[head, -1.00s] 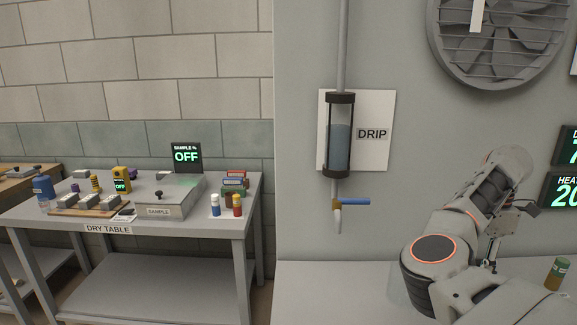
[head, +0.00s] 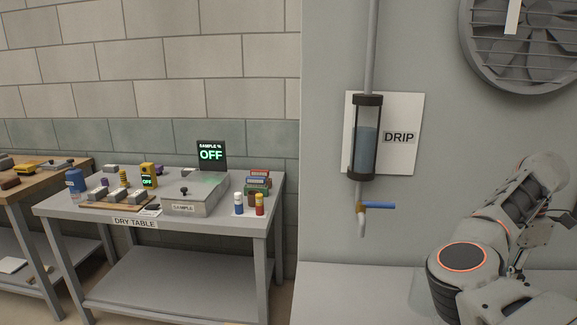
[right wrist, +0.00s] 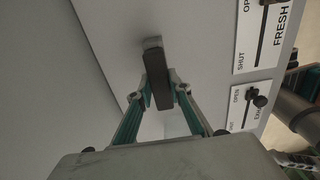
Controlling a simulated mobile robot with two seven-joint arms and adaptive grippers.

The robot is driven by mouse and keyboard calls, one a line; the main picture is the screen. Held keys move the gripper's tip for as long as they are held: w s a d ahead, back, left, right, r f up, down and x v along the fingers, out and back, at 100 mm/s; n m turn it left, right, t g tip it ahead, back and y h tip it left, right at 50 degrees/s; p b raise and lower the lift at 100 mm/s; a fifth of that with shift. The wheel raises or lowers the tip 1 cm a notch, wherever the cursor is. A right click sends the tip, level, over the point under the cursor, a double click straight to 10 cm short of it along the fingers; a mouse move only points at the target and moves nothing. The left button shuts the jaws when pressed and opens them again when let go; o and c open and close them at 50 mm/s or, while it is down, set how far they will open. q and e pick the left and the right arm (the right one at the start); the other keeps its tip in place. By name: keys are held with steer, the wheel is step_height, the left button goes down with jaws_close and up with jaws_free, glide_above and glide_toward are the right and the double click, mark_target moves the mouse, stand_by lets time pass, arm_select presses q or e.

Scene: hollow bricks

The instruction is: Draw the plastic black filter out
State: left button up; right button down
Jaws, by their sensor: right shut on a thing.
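In the right wrist view, my right gripper (right wrist: 160,88) is shut on a dark, narrow slab (right wrist: 157,75) with a lighter grey end. It looks like the black filter, but I cannot be sure from this view. The slab stands out between the two fingers against a plain pale surface. In the head view only my right arm shows, at the lower right; its gripper is not visible there. My left gripper is in neither view.
A FRESH slider panel (right wrist: 265,35) and a second slider panel (right wrist: 247,105) lie right of the gripper. The head view shows the dry table (head: 135,223), a wooden table (head: 20,185), the drip tube (head: 366,140) with its blue-handled tap (head: 378,205), and a wall fan (head: 525,45).

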steer(key=shift+r, duration=0.15)
steer(key=shift+r+p, duration=0.35)
steer(key=shift+r, duration=0.05)
steer(key=shift+r+p, duration=1.6)
steer(key=shift+r, duration=0.4)
steer(key=shift+r, duration=0.1)
steer(key=shift+r+p, duration=0.25)
steer(key=shift+p, duration=0.05)
steer(key=shift+r+p, duration=0.6)
steer(key=shift+r, duration=0.1)
steer(key=shift+r+p, duration=1.15)
steer(key=shift+r, duration=1.35)
steer(key=shift+a, duration=0.1)
